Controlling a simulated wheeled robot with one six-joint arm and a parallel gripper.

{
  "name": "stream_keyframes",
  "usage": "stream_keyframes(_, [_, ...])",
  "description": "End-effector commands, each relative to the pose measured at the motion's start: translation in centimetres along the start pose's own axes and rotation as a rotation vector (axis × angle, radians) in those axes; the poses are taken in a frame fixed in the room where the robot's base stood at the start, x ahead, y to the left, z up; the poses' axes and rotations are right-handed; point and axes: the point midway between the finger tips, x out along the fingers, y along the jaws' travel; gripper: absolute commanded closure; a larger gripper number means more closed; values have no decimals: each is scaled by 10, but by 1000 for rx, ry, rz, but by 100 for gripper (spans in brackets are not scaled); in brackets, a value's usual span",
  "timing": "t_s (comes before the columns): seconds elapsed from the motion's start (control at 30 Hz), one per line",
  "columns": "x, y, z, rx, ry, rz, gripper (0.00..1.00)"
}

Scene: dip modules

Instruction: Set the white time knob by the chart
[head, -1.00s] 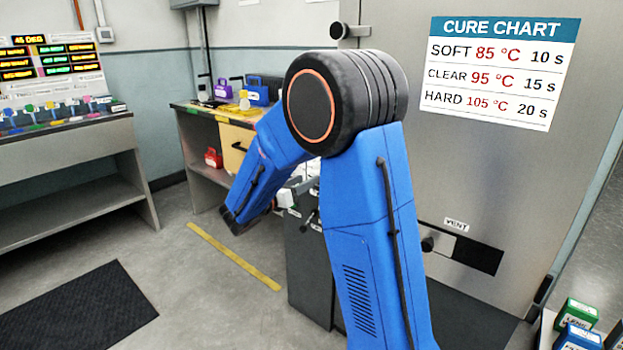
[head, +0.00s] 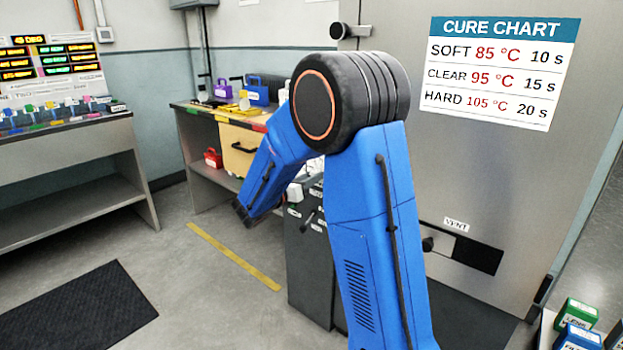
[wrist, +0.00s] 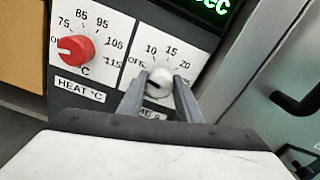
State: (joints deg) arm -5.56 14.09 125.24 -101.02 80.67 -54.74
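The white time knob (wrist: 160,82) is on a dark-edged control panel in the wrist view, with a scale around it reading OFF, 10, 15, 20. A short dark mark shows on its face; which number it faces is unclear. My gripper (wrist: 160,79) has one finger on each side of the knob, with slight gaps seeming to show, so it looks open around it. The label below is partly hidden by the fingers. The cure chart (head: 498,72) in the head view lists SOFT 85 °C 10 s, CLEAR 95 °C 15 s, HARD 105 °C 20 s. My gripper is hidden there.
A red HEAT °C knob (wrist: 76,48) sits left of the white knob, its pointer toward the left. A green display (wrist: 212,6) shows above. In the head view, a VENT slider (head: 466,250) is on the large grey cabinet.

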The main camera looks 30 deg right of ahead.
Motion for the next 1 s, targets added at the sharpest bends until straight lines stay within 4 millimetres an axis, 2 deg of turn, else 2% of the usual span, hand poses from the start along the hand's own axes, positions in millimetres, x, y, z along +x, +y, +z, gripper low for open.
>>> stream_keyframes(0.23, [0,0,0,35,0,0,91])
stream_keyframes(0.43, [0,-1,0,138,0,0,91])
stream_keyframes(1.0, [0,-2,-1,660,0,0,91])
